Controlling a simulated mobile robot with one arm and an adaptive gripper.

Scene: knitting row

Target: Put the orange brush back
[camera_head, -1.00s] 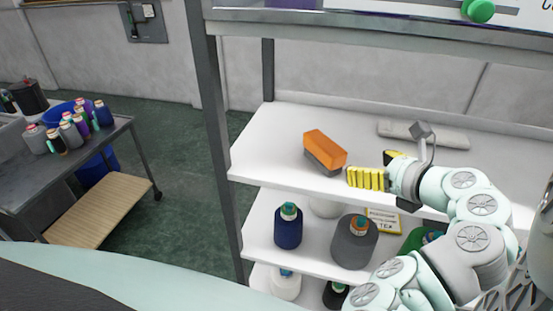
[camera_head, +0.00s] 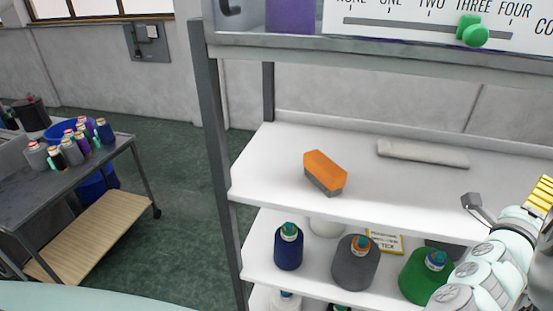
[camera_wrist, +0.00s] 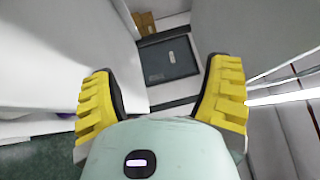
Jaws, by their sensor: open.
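The orange brush (camera_head: 325,172) lies on the white upper shelf (camera_head: 285,145), near its left end. It has an orange top and a dark grey underside. My gripper (camera_head: 540,195) is at the right edge of the head view, well to the right of the brush and apart from it. In the wrist view my gripper (camera_wrist: 160,100) shows two yellow ribbed fingers spread wide with nothing between them. The brush is not seen in the wrist view.
A pale flat bar (camera_head: 422,154) lies at the back of the upper shelf. Several cones and bottles, including a grey one (camera_head: 355,265), stand on the shelf below. A slider board (camera_head: 400,22) hangs above. A cart (camera_head: 60,190) with thread spools stands left.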

